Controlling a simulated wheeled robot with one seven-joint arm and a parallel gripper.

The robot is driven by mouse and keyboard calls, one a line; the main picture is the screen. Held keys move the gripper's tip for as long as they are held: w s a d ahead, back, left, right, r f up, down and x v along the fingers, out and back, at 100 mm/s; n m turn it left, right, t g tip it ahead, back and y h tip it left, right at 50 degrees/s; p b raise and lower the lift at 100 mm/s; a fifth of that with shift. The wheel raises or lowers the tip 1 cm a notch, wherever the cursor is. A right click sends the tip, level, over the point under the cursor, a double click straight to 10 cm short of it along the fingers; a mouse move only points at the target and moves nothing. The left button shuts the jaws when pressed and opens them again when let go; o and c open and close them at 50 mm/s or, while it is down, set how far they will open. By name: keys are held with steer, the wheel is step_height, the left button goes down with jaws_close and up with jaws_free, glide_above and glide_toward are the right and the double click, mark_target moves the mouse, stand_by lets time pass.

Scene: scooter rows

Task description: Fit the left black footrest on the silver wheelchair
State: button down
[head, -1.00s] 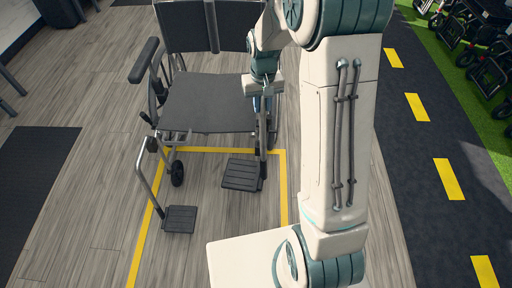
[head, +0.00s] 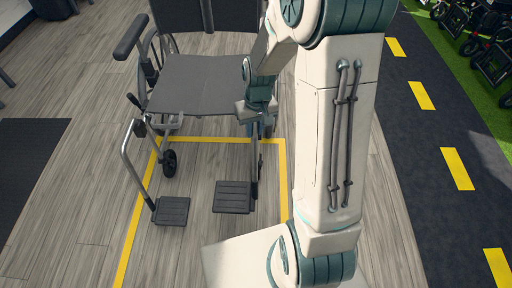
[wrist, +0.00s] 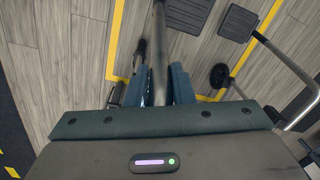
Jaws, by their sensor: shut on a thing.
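The silver wheelchair (head: 193,85) faces me, with a dark seat and back. My gripper (head: 258,124) is at the front of its picture-right seat corner. In the wrist view my gripper (wrist: 160,88) is shut on the grey tube of the left black footrest (wrist: 161,45). That footrest's black plate (head: 232,197) hangs low in front of the chair, its tube roughly upright. My gripper and arm hide the tube's top and the chair's mount, so I cannot tell whether they touch. The other footrest (head: 172,211) is on the picture-left side of the chair, on a bent silver tube.
A yellow floor line (head: 130,240) frames the area around the footrests. A caster wheel (head: 169,162) stands behind the other footrest. A dark lane (head: 430,160) with yellow dashes runs at right, with parked scooters (head: 490,45) beyond.

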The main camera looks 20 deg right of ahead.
mark_target(256, 148)
steer(key=shift+s+f+b, duration=0.4)
steer(key=shift+f, duration=0.45)
steer(key=shift+s+f+b, duration=0.4)
steer(key=shift+f, duration=0.4)
steer(key=shift+f+b, duration=1.7)
steer(key=shift+f, duration=0.3)
steer(key=shift+f, duration=0.3)
steer(key=shift+f+b, duration=0.65)
steer(key=shift+f, duration=0.35)
steer(key=shift+f+b, duration=2.4)
steer(key=shift+f, duration=0.55)
steer(key=c, duration=1.2)
jaws_free()
